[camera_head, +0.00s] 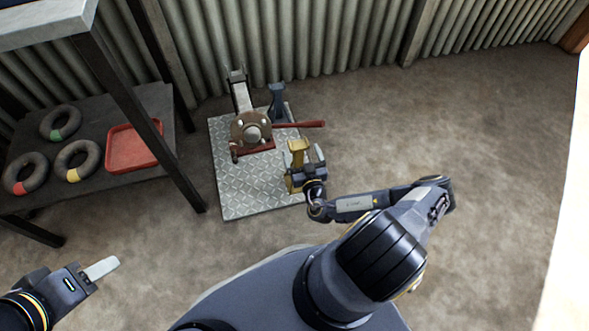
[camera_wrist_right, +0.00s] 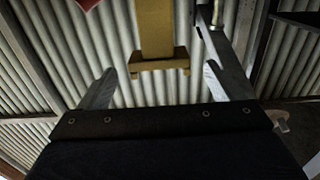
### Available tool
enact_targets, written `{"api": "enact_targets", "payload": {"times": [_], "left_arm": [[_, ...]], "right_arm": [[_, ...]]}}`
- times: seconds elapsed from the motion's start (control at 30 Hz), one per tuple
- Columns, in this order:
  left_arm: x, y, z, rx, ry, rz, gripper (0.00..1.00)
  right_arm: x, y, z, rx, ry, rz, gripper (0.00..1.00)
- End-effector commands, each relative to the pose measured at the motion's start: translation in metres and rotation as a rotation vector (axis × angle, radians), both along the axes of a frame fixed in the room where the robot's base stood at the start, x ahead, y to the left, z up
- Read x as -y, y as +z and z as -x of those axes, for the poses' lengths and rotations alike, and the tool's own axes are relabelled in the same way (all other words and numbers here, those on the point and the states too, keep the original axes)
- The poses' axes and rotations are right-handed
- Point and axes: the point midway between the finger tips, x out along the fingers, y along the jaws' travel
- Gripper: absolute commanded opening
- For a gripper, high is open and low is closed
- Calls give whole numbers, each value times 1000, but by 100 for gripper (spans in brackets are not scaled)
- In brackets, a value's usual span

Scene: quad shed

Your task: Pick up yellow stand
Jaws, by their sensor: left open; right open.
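The yellow stand (camera_head: 298,148) stands on the right part of a metal tread plate (camera_head: 240,200). My right gripper (camera_head: 303,171) is close beside it on the near side and hides part of it. In the right wrist view the yellow stand (camera_wrist_right: 157,35) shows as a post with a wider crosspiece, centred between the two finger tips. The right fingers (camera_wrist_right: 160,75) are apart, and I see no contact with the stand. My left gripper (camera_head: 102,268) is open and empty at the lower left, far from the plate; only one finger shows clearly.
On the plate are a round brown hub part (camera_head: 250,130), a red-handled tool (camera_head: 300,125), a grey stand (camera_head: 239,92) and a dark blue stand (camera_head: 277,100). A rack (camera_head: 110,190) at left holds rings and a red tray (camera_head: 133,146). Floor at right is clear.

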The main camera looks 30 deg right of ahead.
Motion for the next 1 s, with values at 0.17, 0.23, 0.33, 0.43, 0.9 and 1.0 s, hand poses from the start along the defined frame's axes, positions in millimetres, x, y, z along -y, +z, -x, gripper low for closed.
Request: {"api": "enact_targets", "payload": {"times": [0.17, 0.23, 0.33, 0.43, 0.9, 1.0], "left_arm": [[0, -11, 0, 0, 0, 0, 45], [0, -18, 0, 0, 0, 0, 45], [0, -23, 0, 0, 0, 0, 45], [0, -26, 0, 0, 0, 0, 45], [0, -25, 0, 0, 0, 0, 45], [0, -25, 0, 0, 0, 0, 45]], "right_arm": [[5, -2, -21, 3, 3, 4, 87], [8, -2, -32, 3, 5, 6, 87], [12, -1, -46, 3, 4, 5, 87], [14, 0, -56, 2, 5, 5, 87], [15, 2, -60, 1, 5, 4, 62], [15, 2, -59, 1, 5, 4, 49]]}}
